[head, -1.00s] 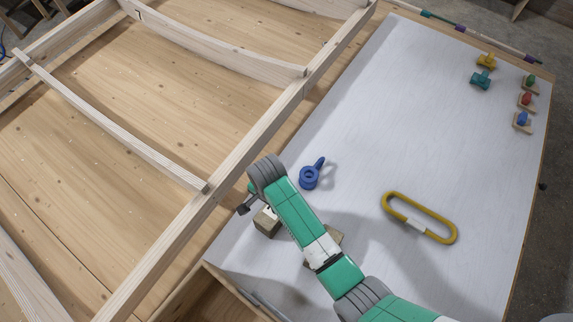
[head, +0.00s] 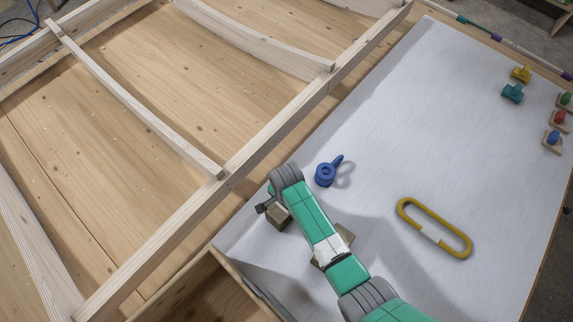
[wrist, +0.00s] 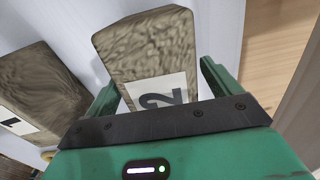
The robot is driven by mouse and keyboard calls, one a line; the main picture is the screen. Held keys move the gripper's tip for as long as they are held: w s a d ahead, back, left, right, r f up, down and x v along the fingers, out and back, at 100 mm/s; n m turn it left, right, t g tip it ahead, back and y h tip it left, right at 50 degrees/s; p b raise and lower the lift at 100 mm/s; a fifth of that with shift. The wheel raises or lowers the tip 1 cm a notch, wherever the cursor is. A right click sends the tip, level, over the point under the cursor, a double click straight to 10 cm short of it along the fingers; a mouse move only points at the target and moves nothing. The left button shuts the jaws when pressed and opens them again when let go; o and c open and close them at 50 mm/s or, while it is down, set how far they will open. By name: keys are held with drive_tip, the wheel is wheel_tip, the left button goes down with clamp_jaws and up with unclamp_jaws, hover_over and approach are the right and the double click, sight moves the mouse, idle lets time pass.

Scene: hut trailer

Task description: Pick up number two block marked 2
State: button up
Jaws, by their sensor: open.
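The block marked 2 (wrist: 150,50) is a brown wood-grained block with a white label bearing a black 2. In the wrist view it lies between the two green fingers of my gripper (wrist: 158,88), which are open on either side of it. In the head view the block (head: 279,217) is partly hidden behind my arm, and my gripper (head: 270,200) is over it at the left edge of the white board. A second brown block (wrist: 40,90), with a label marked 1, stands to its left in the wrist view; in the head view a block (head: 345,233) shows partly behind my arm.
A blue ring-shaped piece (head: 326,173) and a yellow oval loop (head: 434,228) lie on the white board (head: 430,130). Small coloured pieces (head: 513,92) sit at the far right. A wooden frame beam (head: 250,160) runs along the left. An open wooden box (head: 215,290) is at the front.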

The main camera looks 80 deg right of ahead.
drive_tip(key=c, duration=1.9)
drive_tip(key=shift+r, duration=0.15)
clamp_jaws()
wheel_tip(320, 180, up, 10)
drive_tip(key=shift+p, duration=1.15)
